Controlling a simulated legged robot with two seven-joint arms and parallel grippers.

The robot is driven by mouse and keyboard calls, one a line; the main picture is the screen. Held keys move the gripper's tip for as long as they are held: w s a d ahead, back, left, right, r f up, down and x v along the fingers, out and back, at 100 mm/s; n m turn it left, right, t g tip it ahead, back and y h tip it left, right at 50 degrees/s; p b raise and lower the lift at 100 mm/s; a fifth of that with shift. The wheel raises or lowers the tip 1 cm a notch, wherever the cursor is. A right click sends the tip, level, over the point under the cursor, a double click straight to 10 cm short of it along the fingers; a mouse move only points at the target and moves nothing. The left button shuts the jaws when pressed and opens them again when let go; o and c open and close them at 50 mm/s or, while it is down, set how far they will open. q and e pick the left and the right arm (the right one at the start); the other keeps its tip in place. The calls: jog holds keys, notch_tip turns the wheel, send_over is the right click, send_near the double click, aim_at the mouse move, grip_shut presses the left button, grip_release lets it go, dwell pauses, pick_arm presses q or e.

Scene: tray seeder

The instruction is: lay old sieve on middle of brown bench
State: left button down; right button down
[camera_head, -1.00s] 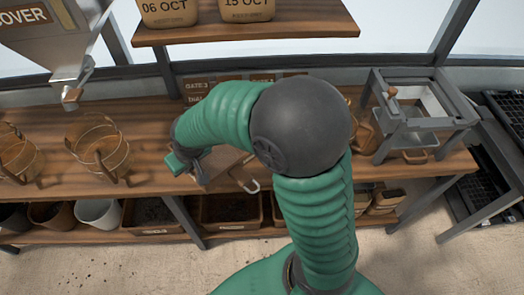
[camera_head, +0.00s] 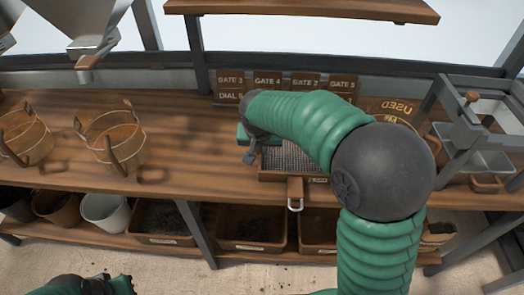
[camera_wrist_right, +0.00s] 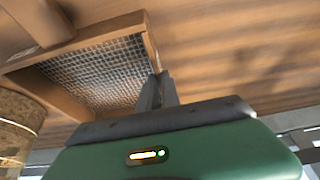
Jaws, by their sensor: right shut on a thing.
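The old sieve (camera_head: 295,188) is a square wooden frame with grey wire mesh, a short handle and a metal hook at its front. It is over the middle part of the brown bench (camera_head: 195,160); whether it touches the top is unclear. My right gripper (camera_head: 249,158) is shut on the sieve's left rim, and my forearm hides its far right part. In the right wrist view the fingers (camera_wrist_right: 157,92) grip a corner of the sieve frame (camera_wrist_right: 110,30), with the mesh showing beside them. My left gripper (camera_head: 105,285) is low at the bottom left, its jaws unclear.
Two wooden baskets (camera_head: 122,160) stand on the left of the bench. A container marked USED (camera_head: 397,108) and a grey metal frame (camera_head: 455,130) are to the right. Gate plates (camera_head: 267,80) line the back. Pots and trays sit on the shelf below.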

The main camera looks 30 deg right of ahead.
jog(key=shift+s, duration=0.1)
jog(key=shift+f, duration=0.1)
jog(key=c, duration=1.6)
grip_release()
jog(key=shift+o, duration=0.2)
jog(key=p+v, duration=0.2)
jog(key=v, duration=1)
jog(key=shift+p, duration=0.4)
